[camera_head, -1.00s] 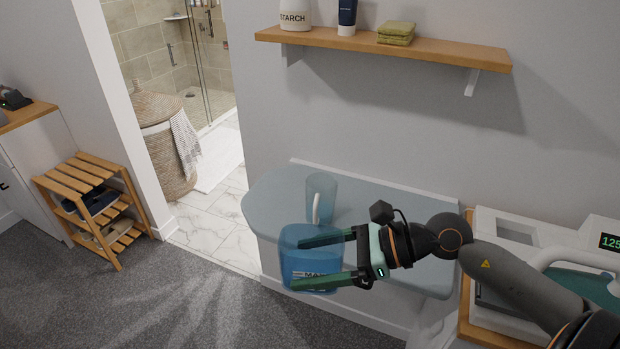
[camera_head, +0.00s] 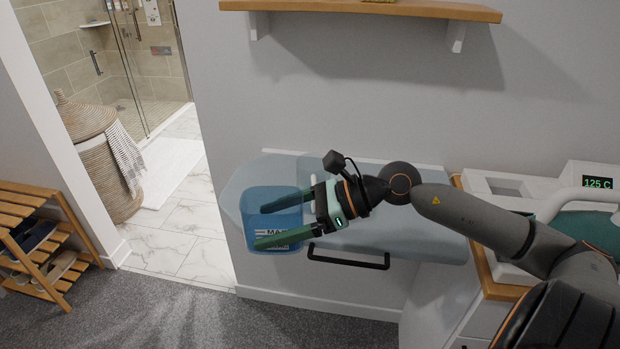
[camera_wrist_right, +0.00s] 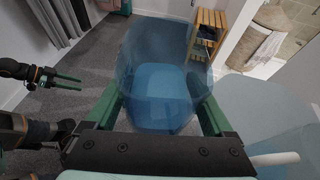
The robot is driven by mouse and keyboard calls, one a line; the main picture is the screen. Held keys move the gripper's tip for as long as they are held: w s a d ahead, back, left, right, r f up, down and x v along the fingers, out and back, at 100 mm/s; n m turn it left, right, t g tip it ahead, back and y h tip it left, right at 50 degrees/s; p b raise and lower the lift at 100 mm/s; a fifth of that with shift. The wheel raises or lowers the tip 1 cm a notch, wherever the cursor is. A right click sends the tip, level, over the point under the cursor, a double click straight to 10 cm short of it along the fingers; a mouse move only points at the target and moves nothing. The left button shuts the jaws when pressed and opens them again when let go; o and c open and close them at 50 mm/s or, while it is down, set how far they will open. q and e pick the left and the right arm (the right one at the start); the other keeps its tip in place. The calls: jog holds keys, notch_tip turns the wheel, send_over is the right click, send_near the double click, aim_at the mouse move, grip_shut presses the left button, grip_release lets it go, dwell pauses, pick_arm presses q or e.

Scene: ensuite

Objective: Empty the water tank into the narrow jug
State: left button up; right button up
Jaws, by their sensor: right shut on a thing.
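The water tank (camera_head: 290,192) is a clear blue vessel with a white label, partly reading "MA". My left gripper (camera_wrist_right: 66,82) is apart from both, open and empty.
A white machine (camera_head: 580,185) with a "125 C" display stands further right. A wooden shelf (camera_head: 400,8) is on the wall above. A slatted rack (camera_head: 40,240) and a wicker basket (camera_head: 98,160) are at the left.

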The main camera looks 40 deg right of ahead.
aim_at(283, 200)
jog(key=shift+m+t+h, duration=0.3)
jog(key=shift+m+t, duration=0.1)
jog(key=w+d+b, duration=0.2)
jog(key=b, duration=0.1)
jog(key=w+d+b, duration=0.1)
jog(key=d+b, duration=0.1)
jog(key=shift+w+d+b, duration=0.2)
jog(key=shift+w+b, duration=0.2)
pick_arm(q)
notch_tip(283, 200, down, 10)
jog(key=w+d+b, duration=0.1)
jog(key=d+b, duration=0.1)
jog(key=b, duration=0.4)
jog(key=shift+w+d+m+h, duration=0.2)
jog(key=shift+m+h, duration=0.1)
jog(key=shift+h, duration=0.1)
pick_arm(e)
jog(key=d+r+m+t+h, duration=0.1)
jog(key=d+r, duration=0.3)
jog(key=d, duration=0.1)
jog(key=shift+w+d+r, duration=0.15)
jog(key=shift+w+d, duration=0.05)
jog(key=shift+w, duration=0.25)
pick_arm(q)
jog(key=shift+r, duration=0.15)
